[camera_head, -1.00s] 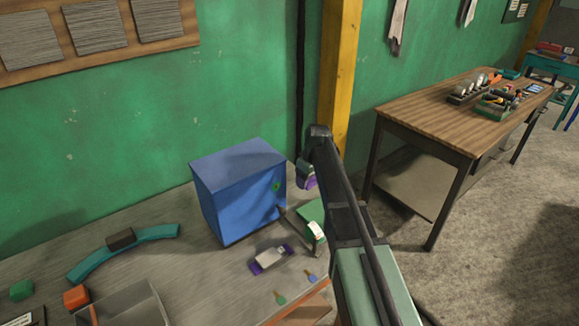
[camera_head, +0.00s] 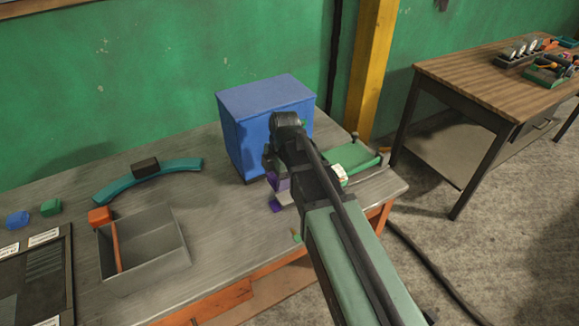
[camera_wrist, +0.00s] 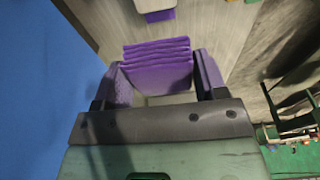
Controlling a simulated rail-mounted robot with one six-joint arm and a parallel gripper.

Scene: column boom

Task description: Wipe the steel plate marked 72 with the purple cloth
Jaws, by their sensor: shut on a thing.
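In the wrist view my gripper (camera_wrist: 160,82) is shut on a folded purple cloth (camera_wrist: 157,52), whose stacked folds show between the fingers. In the head view my gripper (camera_head: 276,178) is in front of the blue box, above the bench, and the cloth is mostly hidden by my wrist. No plate with a readable 72 is in view. A dark framed panel (camera_head: 68,285) with ribbed surfaces and small white labels lies at the lower left; its labels are too small to read.
A blue box (camera_head: 262,100) stands close behind my gripper. A grey-and-purple block (camera_wrist: 155,6) lies on the bench beyond the cloth. A grey tray (camera_head: 150,250), a teal curved strip (camera_head: 180,165) and a green block (camera_head: 51,207) are to the left. The bench between tray and box is clear.

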